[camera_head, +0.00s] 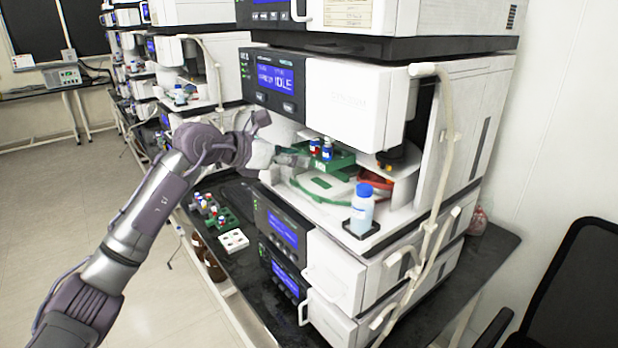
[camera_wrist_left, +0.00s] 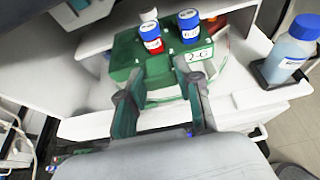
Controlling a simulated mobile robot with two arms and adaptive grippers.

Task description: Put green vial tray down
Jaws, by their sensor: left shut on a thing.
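The green vial tray (camera_head: 339,163) carries several vials with blue, red and white caps and is inside the open compartment of the instrument. My left gripper (camera_head: 292,157) reaches in from the left and is shut on the near side of the tray. In the left wrist view the two fingers (camera_wrist_left: 160,98) straddle part of the green tray (camera_wrist_left: 122,62), with the vials upright beyond them. Below the tray is a round green and white carousel (camera_head: 322,187). I cannot tell whether the tray touches it. My right gripper is not in view.
A red-orange carousel section (camera_head: 376,190) is at the compartment's right. A blue-capped bottle (camera_head: 362,212) stands in a black holder at its front right corner. Another green vial tray (camera_head: 229,220) and a white holed block (camera_head: 233,240) sit on the dark bench. White tubing (camera_head: 446,150) hangs at the right.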

